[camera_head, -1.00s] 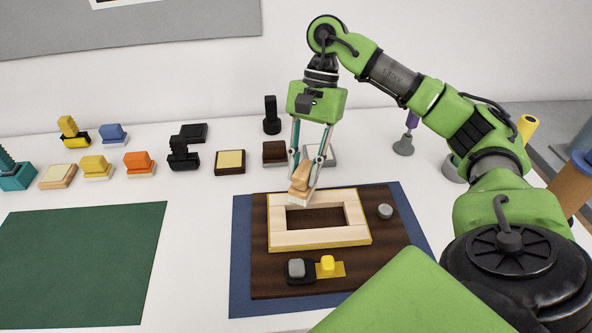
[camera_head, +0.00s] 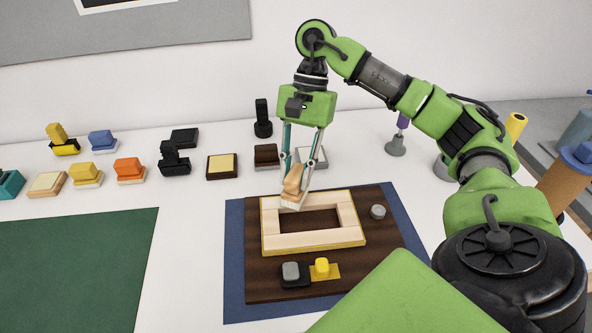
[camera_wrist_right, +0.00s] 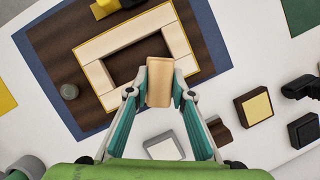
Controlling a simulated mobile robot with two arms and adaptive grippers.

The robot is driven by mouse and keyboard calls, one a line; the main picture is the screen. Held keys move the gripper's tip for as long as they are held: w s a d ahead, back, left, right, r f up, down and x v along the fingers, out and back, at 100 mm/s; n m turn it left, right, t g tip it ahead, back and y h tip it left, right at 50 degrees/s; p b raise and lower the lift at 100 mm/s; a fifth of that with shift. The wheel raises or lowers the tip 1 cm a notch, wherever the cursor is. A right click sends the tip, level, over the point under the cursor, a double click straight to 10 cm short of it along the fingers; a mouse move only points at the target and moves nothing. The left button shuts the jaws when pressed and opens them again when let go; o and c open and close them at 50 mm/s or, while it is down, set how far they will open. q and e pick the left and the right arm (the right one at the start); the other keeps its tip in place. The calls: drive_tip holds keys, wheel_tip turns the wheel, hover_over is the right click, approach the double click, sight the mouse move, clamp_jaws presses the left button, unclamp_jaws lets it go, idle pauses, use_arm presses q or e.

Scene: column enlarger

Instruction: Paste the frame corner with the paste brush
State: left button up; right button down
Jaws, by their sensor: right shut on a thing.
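The frame (camera_head: 315,240) is a pale wooden rectangle with an open middle, lying on a dark brown board (camera_head: 378,250). It also shows in the right wrist view (camera_wrist_right: 110,40). My right gripper (camera_head: 298,178) is shut on the paste brush (camera_head: 293,180), a tan wooden handle with a pale bristle end. The brush is tilted, with its bristle end at the frame's far side, left of the middle. I cannot tell whether the bristles touch the wood. In the right wrist view the brush handle (camera_wrist_right: 160,82) sits between the fingertips. My left gripper is not in view.
A grey-topped black block (camera_head: 292,272) and a yellow piece (camera_head: 322,267) sit on the board's near side, a grey knob (camera_head: 378,211) at its right. Several brushes and blocks line the back left, including an orange one (camera_head: 130,170). A green mat (camera_head: 75,265) is bare.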

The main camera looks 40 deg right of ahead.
drive_tip(key=shift+f+b, duration=0.65)
drive_tip(key=shift+f, duration=0.05)
idle(0.7)
drive_tip(key=shift+a, duration=0.1)
drive_tip(key=shift+w+a, duration=0.4)
drive_tip(key=shift+a, duration=0.05)
drive_tip(key=shift+a, duration=0.1)
drive_tip(key=shift+w+a, duration=0.35)
drive_tip(key=shift+a, duration=0.1)
drive_tip(key=shift+a, duration=0.1)
idle(0.3)
drive_tip(key=shift+w+a, duration=0.3)
drive_tip(key=shift+a, duration=0.2)
